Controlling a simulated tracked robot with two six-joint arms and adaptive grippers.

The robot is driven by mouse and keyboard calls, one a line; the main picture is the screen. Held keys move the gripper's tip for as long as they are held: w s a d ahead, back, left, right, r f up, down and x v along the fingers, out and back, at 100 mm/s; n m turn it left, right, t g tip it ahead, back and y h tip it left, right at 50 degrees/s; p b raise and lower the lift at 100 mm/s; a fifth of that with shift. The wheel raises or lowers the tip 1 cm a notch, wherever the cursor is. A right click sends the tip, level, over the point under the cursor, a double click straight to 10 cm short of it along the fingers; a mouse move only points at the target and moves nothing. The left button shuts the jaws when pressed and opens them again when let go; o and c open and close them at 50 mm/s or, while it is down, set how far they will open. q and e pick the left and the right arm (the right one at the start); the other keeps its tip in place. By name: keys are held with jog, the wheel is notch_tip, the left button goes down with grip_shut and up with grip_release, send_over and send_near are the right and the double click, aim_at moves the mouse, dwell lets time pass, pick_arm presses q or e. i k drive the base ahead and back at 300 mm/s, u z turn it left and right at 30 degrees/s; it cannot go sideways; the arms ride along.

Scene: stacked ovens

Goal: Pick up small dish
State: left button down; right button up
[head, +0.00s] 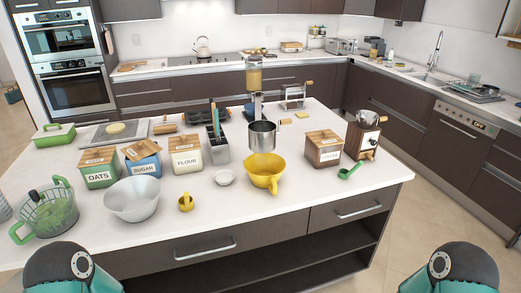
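A small white dish (224,178) sits upright on the white island counter (205,205), near the middle of its front half. It stands between a large pale bowl on its left and a yellow bowl on its right, apart from both. It looks empty, but it is small in the picture. Only rounded dark and teal links of my two arms show at the bottom left and bottom right corners. Neither of my grippers is in view, and nothing of mine touches the dish.
Around the dish are the pale bowl (134,199), a yellow cup (186,203), the yellow bowl (265,172) and the flour canister (186,154). A green strainer (48,212) is at left. The counter in front of the dish is clear.

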aim_at(223, 177)
jog(key=u, duration=0.15)
jog(key=i, duration=0.5)
jog(key=u, duration=0.85)
